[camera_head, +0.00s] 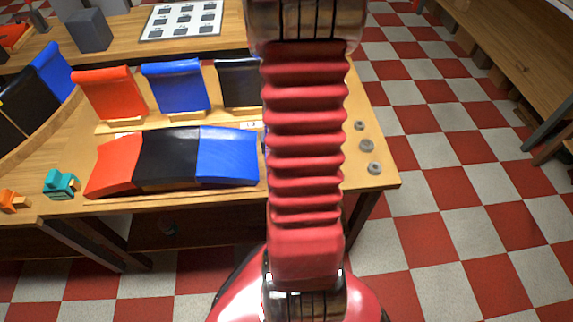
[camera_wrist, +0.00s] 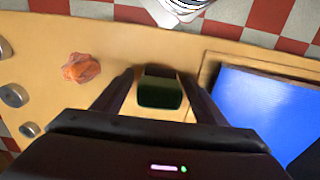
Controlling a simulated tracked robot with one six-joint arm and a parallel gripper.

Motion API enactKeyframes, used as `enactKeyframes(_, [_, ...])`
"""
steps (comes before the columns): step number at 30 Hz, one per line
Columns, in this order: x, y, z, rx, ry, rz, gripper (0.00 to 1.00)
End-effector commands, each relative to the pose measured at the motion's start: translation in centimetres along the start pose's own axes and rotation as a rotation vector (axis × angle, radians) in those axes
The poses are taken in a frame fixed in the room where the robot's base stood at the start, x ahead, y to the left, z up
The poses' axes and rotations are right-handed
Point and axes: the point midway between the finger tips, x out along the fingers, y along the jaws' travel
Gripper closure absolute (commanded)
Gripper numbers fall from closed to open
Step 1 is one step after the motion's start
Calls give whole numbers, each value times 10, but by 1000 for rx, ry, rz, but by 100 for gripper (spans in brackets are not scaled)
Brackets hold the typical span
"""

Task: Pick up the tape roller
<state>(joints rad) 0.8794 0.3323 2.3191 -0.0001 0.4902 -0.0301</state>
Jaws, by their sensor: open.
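In the wrist view my gripper (camera_wrist: 158,76) is open, with its two dark fingers spread apart over the wooden bench. A small dark green, block-like object (camera_wrist: 160,94) lies between the fingers, with a gap visible on each side near the tips. It may be the tape roller, but its shape is too dark to be sure. A small orange object (camera_wrist: 81,68) lies on the bench to the left of the fingers. The head view shows neither of these nor my gripper; my red arm covers that part of the bench.
Grey round nuts (camera_wrist: 14,96) lie at the left in the wrist view and at the bench's right end in the head view (camera_head: 367,145). A blue panel (camera_wrist: 265,105) lies right of my gripper. Teal (camera_head: 60,183) and orange (camera_head: 10,201) items sit at the front left.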

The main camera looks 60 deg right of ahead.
Motion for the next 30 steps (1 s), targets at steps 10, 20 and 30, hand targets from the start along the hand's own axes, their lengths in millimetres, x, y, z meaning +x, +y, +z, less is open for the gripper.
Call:
enactKeyframes(10, [6, 0, 0, 0, 0, 0, 34])
enactKeyframes(20, [6, 0, 0, 1, 0, 0, 35])
enactKeyframes(30, [6, 1, 0, 1, 0, 0, 59])
